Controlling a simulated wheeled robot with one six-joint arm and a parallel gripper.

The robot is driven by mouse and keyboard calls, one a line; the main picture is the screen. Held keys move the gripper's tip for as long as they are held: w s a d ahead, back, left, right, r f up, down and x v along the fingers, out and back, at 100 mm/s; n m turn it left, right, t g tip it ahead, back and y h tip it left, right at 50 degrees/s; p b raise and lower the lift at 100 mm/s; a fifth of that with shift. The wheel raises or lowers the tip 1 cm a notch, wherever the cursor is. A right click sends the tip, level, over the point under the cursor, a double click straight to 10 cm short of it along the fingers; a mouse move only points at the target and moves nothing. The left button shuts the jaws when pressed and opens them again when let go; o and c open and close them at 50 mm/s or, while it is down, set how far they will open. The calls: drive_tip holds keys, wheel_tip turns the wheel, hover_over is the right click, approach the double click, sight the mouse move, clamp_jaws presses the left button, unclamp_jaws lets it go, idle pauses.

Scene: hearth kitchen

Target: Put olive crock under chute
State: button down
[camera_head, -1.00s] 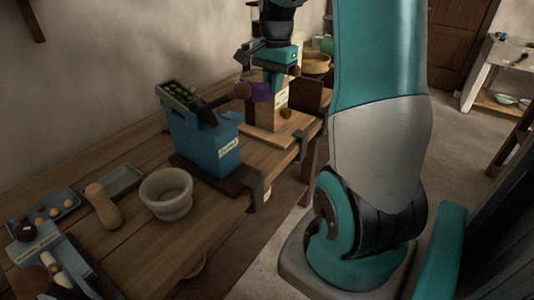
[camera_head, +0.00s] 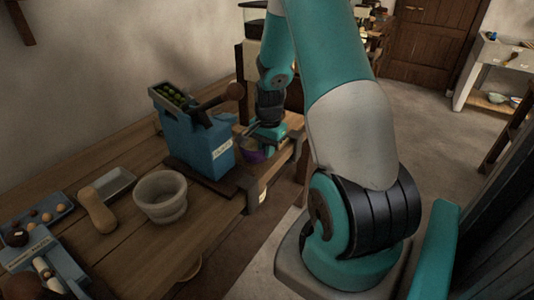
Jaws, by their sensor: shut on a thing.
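The olive crock (camera_head: 253,156), a small purple round vessel, is just right of the blue machine. My gripper (camera_head: 262,138) is shut on it and holds it low, near bench height. I cannot tell whether its base touches the bench. My gripper hides part of the crock. The blue machine (camera_head: 202,140) has a pale label on its front and a tray of green olives (camera_head: 171,95) on top. A dark lever with a brown knob sticks out to its right. I cannot make out the chute clearly from this side.
A grey-white bowl (camera_head: 161,196) stands on the wooden bench left of the machine. A tan bottle-shaped piece (camera_head: 98,210), a metal tray (camera_head: 110,184) and a blue tray of small balls (camera_head: 38,215) lie farther left. A dark clamp (camera_head: 256,194) sits at the bench edge.

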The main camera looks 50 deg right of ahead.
drive_tip(key=shift+f, duration=0.85)
drive_tip(key=shift+f, duration=0.1)
drive_tip(key=c, duration=1.2)
unclamp_jaws()
wheel_tip(320, 180, up, 12)
drive_tip(key=shift+s, duration=0.25)
